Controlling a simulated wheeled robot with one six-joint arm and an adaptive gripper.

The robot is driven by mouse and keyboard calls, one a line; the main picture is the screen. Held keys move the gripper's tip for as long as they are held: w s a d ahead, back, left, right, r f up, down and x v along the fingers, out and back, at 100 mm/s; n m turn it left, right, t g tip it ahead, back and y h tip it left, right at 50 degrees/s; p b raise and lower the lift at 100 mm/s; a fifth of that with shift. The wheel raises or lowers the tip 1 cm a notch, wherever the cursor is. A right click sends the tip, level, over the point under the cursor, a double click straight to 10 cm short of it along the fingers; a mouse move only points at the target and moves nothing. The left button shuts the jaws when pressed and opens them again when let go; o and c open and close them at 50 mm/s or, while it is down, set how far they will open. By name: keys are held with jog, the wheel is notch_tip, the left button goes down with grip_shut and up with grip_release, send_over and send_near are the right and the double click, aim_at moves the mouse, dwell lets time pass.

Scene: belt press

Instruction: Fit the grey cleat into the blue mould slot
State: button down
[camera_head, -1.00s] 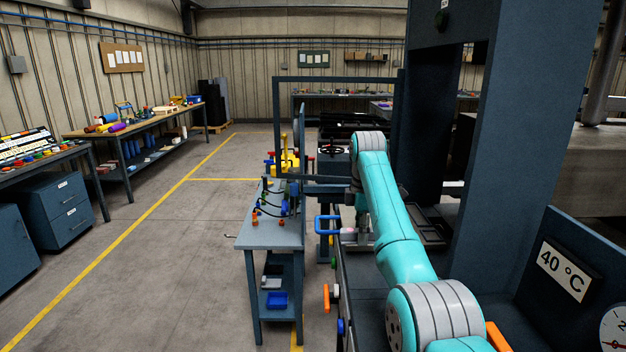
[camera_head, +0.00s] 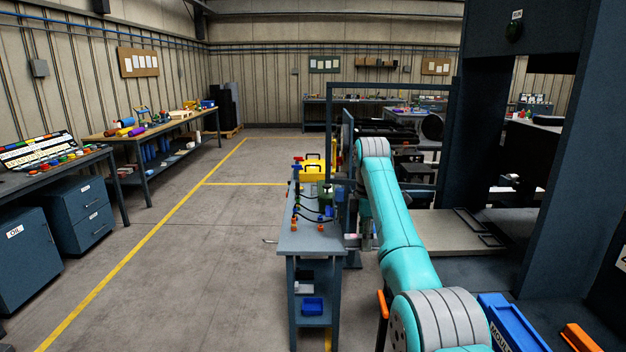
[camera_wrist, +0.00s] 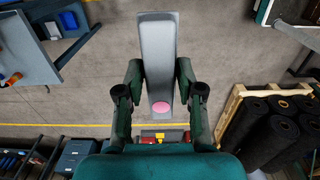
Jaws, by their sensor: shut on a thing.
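The grey cleat (camera_wrist: 158,50) is a long bar with a pink oval mark near its lower end in the wrist view. My gripper (camera_wrist: 157,78) is shut on it, with one dark green finger on each side. The cleat hangs over the floor, clear of the benches. The blue mould (camera_head: 508,325) is at the bottom right of the head view, with a white label partly hidden by my arm. Its slot cannot be made out. In the head view my gripper end is small and largely hidden near the small bench.
A small bench (camera_head: 311,238) with bottles and coloured parts stands beside my arm. The press frame (camera_head: 482,130) rises at right, with an orange block (camera_head: 581,338) near the mould. Black rolls on a pallet (camera_wrist: 236,100) show in the wrist view. The floor at left is open.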

jog(key=s+d+f+m, duration=0.1)
jog(key=s+f+m, duration=0.2)
jog(key=f, duration=0.7)
jog(key=s+d+f+m, duration=0.1)
jog(key=s+f+m, duration=0.25)
jog(key=f, duration=0.55)
jog(key=s+d+f+m, duration=0.1)
jog(key=s+f+m, duration=0.25)
jog(key=f, duration=0.65)
jog(key=s+d+f+m, duration=0.1)
jog(key=s+f+m, duration=0.3)
jog(key=s+f, duration=0.4)
jog(key=s+d+f+m, duration=0.1)
jog(key=s+f+m, duration=0.3)
jog(key=s+f, duration=0.5)
jog(key=shift+s+d, duration=0.15)
jog(key=shift+s, duration=2.25)
jog(key=shift+f, duration=0.1)
